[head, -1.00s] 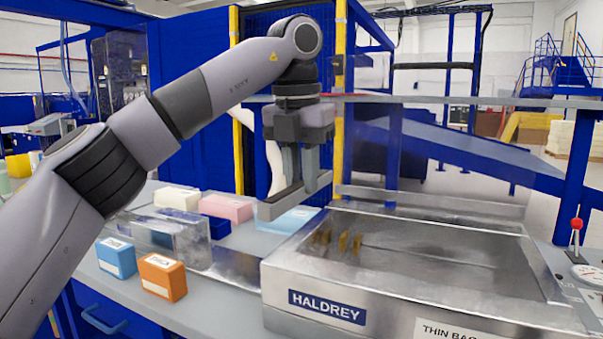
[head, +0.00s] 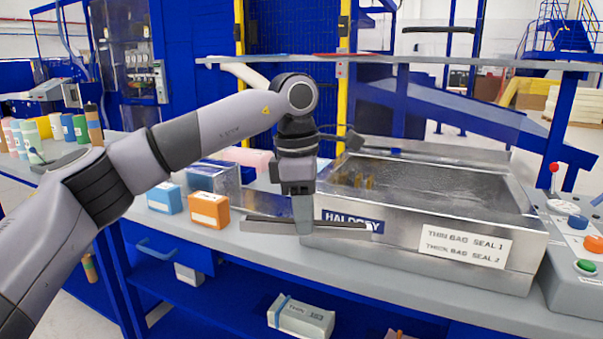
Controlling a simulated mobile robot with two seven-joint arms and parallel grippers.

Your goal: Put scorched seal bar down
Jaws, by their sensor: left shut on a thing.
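My left gripper (head: 303,222) points down in front of the metal sealing machine (head: 480,222), over the front strip of the grey bench (head: 225,244). It is shut on a long flat grey bar, the seal bar (head: 268,225), which lies level and stretches left and right of the fingers. The bar's right part passes in front of the HALDREY label. I cannot tell whether the bar touches the bench top. Scorch marks on it are too small to tell. My right gripper is not in view.
A blue box (head: 165,198) and an orange box (head: 209,210) stand left of the bar, near a clear case (head: 222,180). A control panel (head: 575,235) with buttons and a red-knobbed lever is at right. A white carton (head: 300,317) sits on the shelf below.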

